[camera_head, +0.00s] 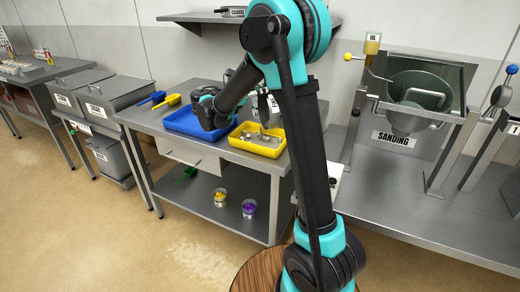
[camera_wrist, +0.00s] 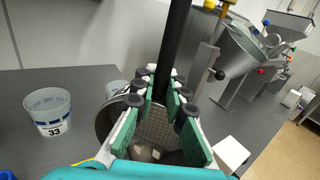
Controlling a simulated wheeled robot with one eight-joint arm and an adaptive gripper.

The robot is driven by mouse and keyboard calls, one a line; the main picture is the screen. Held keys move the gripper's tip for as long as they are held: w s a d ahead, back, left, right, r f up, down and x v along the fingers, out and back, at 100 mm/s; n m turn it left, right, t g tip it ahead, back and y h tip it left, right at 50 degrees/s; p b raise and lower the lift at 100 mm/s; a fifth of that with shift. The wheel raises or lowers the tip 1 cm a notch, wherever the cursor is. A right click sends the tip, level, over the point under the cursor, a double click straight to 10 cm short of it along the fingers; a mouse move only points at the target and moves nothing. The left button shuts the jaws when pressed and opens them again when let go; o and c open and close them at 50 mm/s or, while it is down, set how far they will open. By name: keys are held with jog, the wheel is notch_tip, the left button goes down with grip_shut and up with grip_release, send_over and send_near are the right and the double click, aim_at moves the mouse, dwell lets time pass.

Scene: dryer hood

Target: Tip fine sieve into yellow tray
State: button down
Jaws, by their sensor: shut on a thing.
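My gripper (camera_wrist: 168,100) is shut on the dark bar-like handle of what looks like the fine sieve (camera_wrist: 112,118). The sieve is a round metal drum with a mesh inside, seen below and between my fingers in the wrist view. A few pale pieces show low inside it. I cannot tell its exact tilt. The yellow tray (camera_head: 279,150) stands on the steel table in the head view, with grey and pale pieces in it. My gripper is above or just behind this tray there, mostly hidden by my arm.
A blue tray (camera_head: 178,127) lies left of the yellow tray, with blue and yellow scoops (camera_head: 172,100) behind it. A clear cup marked 33 (camera_wrist: 49,112) stands left of the sieve in the wrist view. A machine marked SANDING (camera_head: 398,140) stands on the right bench.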

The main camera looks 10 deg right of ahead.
jog(key=shift+s+a+f+t+h, duration=0.15)
jog(key=shift+a+t+h, duration=0.1)
jog(key=shift+a+h, duration=0.45)
jog(key=shift+s+a+r+t+h, duration=0.1)
jog(key=shift+a+t+h, duration=0.25)
jog(key=shift+a, duration=0.6)
jog(key=d+y, duration=0.1)
jog(key=d+g+y, duration=0.1)
jog(key=d, duration=0.1)
jog(key=d+y, duration=0.1)
jog(key=d, duration=0.1)
jog(key=shift+w+g, duration=0.3)
jog(key=shift+w, duration=0.05)
jog(key=shift+f, duration=0.1)
jog(key=shift+w+d+y, duration=0.1)
jog(key=shift+d+y, duration=0.35)
jog(key=shift+d, duration=0.2)
jog(key=w+d+f+m+g+y+b, duration=0.1)
jog(key=d+f+g+y+b, duration=0.1)
jog(key=d+y, duration=0.5)
jog(key=w+d+f+m+g+y+b, duration=0.1)
jog(key=d+f+y+b, duration=0.3)
jog(key=d+y, duration=0.4)
jog(key=shift+w+d+f+g+b, duration=0.35)
jog(key=shift+w+d+b, duration=0.4)
jog(key=shift+d, duration=2)
